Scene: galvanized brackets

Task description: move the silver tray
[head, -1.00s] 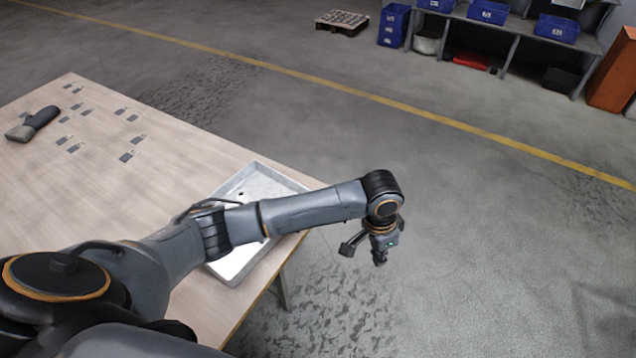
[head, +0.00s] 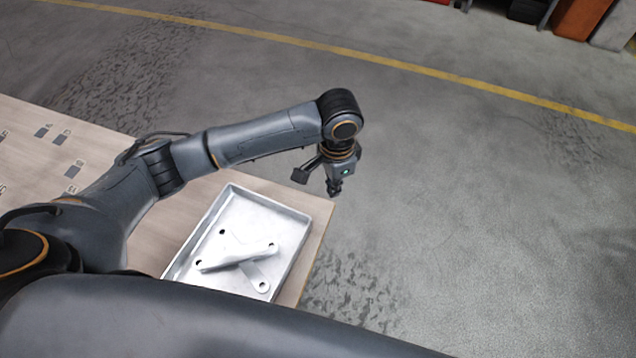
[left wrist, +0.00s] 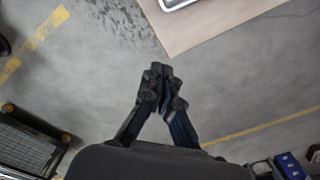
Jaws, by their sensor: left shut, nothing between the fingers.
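The silver tray (head: 297,240) is a shallow rectangular metal tray near the table's right corner, with flat galvanized brackets (head: 238,254) lying in it. Only a small edge of the tray (left wrist: 176,4) shows at the top of the left wrist view. My left gripper (head: 334,192) hangs past the table's edge, over the floor, above and to the right of the tray in the head view. Its fingers (left wrist: 160,72) are together and empty in the left wrist view, apart from the tray. My right gripper is not in view.
My arm spans above the table. Open floor (head: 480,240) with a yellow line (head: 400,65) lies beyond. Blue bins (left wrist: 290,165) show at the lower right of the left wrist view.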

